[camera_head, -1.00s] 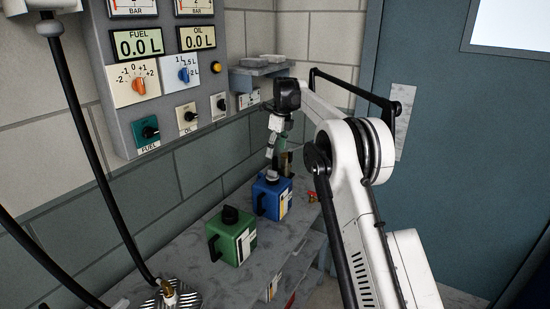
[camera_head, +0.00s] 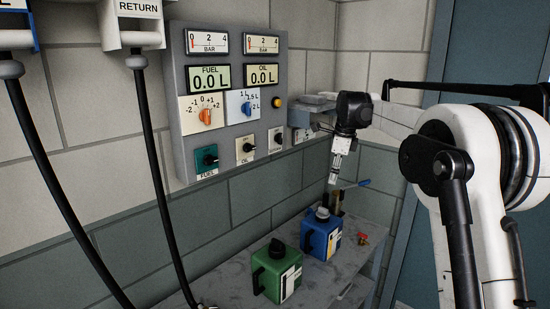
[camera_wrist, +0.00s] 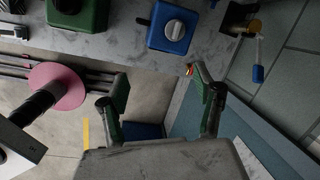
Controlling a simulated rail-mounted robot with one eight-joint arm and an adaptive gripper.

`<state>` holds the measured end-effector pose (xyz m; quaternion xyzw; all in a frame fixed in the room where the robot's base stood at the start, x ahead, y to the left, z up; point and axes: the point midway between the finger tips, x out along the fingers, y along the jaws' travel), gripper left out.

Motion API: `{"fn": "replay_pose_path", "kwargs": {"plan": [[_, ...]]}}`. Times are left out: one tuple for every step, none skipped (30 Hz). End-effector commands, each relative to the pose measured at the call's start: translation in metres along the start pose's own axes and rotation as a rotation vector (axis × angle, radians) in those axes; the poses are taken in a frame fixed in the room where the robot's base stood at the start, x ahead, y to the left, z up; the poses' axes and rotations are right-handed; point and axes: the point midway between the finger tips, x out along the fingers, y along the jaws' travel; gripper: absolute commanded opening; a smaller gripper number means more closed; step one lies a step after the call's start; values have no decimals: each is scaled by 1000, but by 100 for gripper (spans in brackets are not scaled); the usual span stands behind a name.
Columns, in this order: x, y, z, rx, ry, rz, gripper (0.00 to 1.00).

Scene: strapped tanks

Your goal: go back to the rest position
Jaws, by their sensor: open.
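My gripper (camera_wrist: 163,100) is open and empty in the wrist view, its two fingers spread wide apart. In the head view my gripper (camera_head: 335,172) hangs pointing down above the blue tank (camera_head: 321,236), clear of it. The blue tank has a grey cap and also shows in the wrist view (camera_wrist: 172,28), beyond my fingertips. A green tank (camera_head: 277,272) with a black cap stands to its left on the grey bench. It shows at the top left of the wrist view (camera_wrist: 77,14).
A control panel (camera_head: 232,102) with gauges, displays and knobs is on the wall behind. Black hoses (camera_head: 160,190) hang at the left. A small red item (camera_head: 363,239) lies on the bench right of the blue tank.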

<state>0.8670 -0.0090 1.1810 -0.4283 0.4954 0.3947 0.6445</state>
Motion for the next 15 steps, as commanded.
{"fn": "replay_pose_path", "kwargs": {"plan": [[-11,11,-2,-48,-1,-11,64],[-17,17,-3,-79,-1,-17,64],[-25,25,-4,-122,-1,-28,64],[-31,32,-6,-154,-1,-35,64],[-36,38,-7,-185,0,-42,64],[-43,47,-9,-227,1,-51,64],[-48,54,-10,-259,2,-59,64],[-53,60,-12,-291,3,-67,64],[-59,70,-14,-333,5,-75,64],[-64,77,-16,-365,7,-82,64],[-68,84,-18,-397,9,-90,64],[-74,94,-20,-440,12,-100,64],[-77,102,-22,-472,15,-106,64],[-81,110,-24,-504,18,-113,64],[-86,120,-27,-546,22,-123,64]]}}
